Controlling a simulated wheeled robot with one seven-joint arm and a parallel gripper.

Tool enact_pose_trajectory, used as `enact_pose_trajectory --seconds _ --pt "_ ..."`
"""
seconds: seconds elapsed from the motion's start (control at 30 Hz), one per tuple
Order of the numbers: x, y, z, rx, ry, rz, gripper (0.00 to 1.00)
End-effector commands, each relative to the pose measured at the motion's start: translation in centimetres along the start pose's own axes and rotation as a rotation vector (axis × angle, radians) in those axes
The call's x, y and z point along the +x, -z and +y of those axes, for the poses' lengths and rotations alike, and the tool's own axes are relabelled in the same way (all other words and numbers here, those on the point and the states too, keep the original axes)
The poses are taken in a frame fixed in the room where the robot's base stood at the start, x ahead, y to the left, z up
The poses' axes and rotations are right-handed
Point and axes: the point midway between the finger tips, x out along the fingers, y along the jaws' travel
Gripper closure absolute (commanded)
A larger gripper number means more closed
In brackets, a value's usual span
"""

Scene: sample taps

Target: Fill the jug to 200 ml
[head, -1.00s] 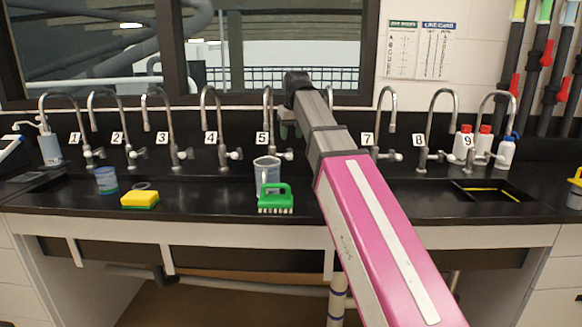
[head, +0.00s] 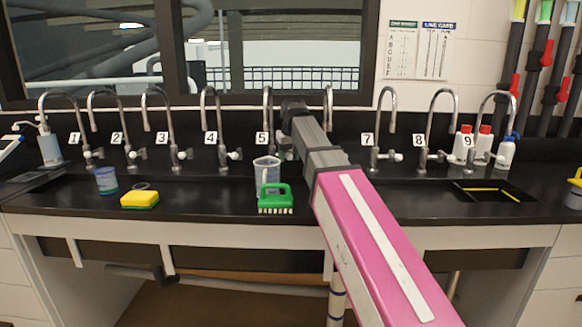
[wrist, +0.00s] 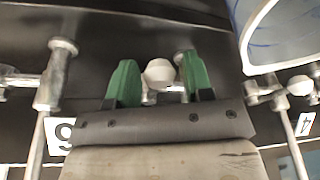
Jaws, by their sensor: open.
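Part of the jug (wrist: 285,38), with blue marks, shows at the upper right of the wrist view. My gripper (wrist: 157,60) is open, with its green fingers on either side of a round white tap knob (wrist: 160,73). I cannot tell whether they touch it. In the head view my arm mostly hides my gripper (head: 286,150) beside tap 5.
A green brush (head: 275,199) lies just in front of the jug. Other numbered taps line the wall on both sides. A sink opening (head: 487,191) is at the right.

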Motion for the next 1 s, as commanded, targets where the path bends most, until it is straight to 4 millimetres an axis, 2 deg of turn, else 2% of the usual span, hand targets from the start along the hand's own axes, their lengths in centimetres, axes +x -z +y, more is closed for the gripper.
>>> enact_pose_trajectory --seconds 0.43,1.0 --pt "-0.2 0.0 0.0 0.0 0.0 0.0 0.53" --pt "-5.9 0.0 0.0 0.0 0.0 0.0 0.53"
